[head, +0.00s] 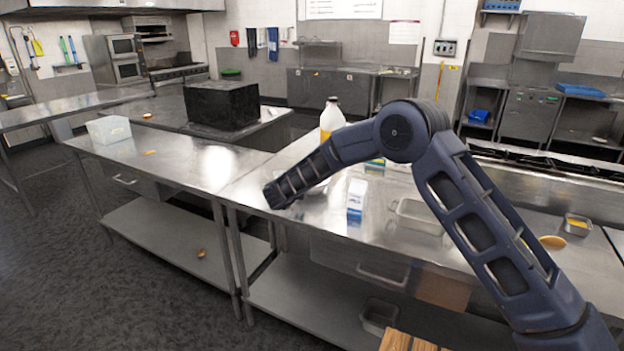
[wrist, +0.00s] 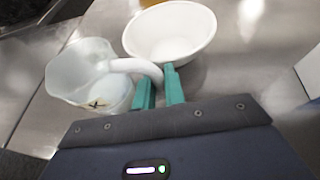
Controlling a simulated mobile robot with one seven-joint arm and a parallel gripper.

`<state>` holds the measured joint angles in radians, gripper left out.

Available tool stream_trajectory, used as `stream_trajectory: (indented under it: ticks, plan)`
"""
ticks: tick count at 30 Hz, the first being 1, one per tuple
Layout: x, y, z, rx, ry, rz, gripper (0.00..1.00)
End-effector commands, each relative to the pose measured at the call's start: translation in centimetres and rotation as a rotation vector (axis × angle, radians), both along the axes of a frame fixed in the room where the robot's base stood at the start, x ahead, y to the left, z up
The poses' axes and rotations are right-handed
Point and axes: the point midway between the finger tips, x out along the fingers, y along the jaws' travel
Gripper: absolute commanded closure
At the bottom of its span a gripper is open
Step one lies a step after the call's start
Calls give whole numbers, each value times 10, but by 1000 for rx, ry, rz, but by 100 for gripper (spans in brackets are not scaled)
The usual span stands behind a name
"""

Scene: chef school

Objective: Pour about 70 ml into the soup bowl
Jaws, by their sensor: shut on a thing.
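In the wrist view, my gripper (wrist: 159,78) has its green fingers shut on the handle of a whitish jug (wrist: 82,72). The jug is at the left, with a small dark mark low on its wall. I cannot tell how much liquid is in it. A plain white bowl (wrist: 170,38), looking empty, stands on the steel counter just right of the jug, and the jug's handle overlaps its near left edge in the picture. In the head view my arm hides the gripper and most of the jug and bowl.
A bottle with a yellow lower part (head: 331,119) stands behind my arm. A blue-and-white carton (head: 356,198) and a metal tray (head: 419,217) are to the right on the counter.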

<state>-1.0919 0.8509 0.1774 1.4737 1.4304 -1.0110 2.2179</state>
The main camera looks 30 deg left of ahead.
Motion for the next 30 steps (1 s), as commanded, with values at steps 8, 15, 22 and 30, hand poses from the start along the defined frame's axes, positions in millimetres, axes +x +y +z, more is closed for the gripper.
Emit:
stream_trajectory:
  ticks: [8, 15, 22, 30]
  plan:
    - [0, 0, 1, 2, 1, 0, 100]
    - [4, -2, 12, 34, 47, -2, 100]
    - [10, -6, 31, 96, 148, 0, 100]
    - [19, -12, 42, 187, 299, -2, 100]
